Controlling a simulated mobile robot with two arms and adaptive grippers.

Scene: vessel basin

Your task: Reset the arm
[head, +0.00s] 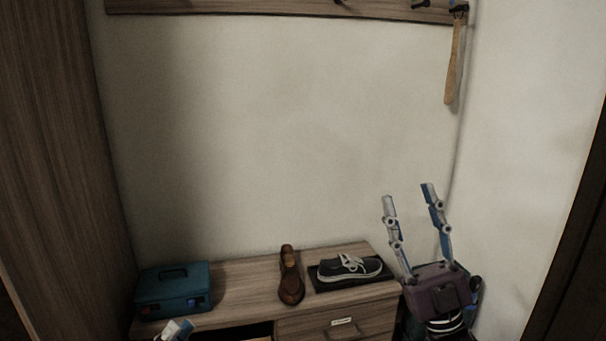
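My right gripper (408,194) stands at the right of the head view, pointing up. Its two fingers are wide apart with only wall seen between them. It is right of the bench and holds nothing. Only a small part of my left gripper (176,329) shows at the bottom edge, in front of the bench and below the teal box. The rest of it is out of frame, so its opening cannot be told.
A wooden bench (238,290) with a drawer carries a teal box (173,289), a brown shoe (290,277) and a dark sneaker (347,268) on a black mat (329,286). A wooden shoehorn (454,65) hangs from a wall rail (260,7). A tall wooden panel (50,150) stands left.

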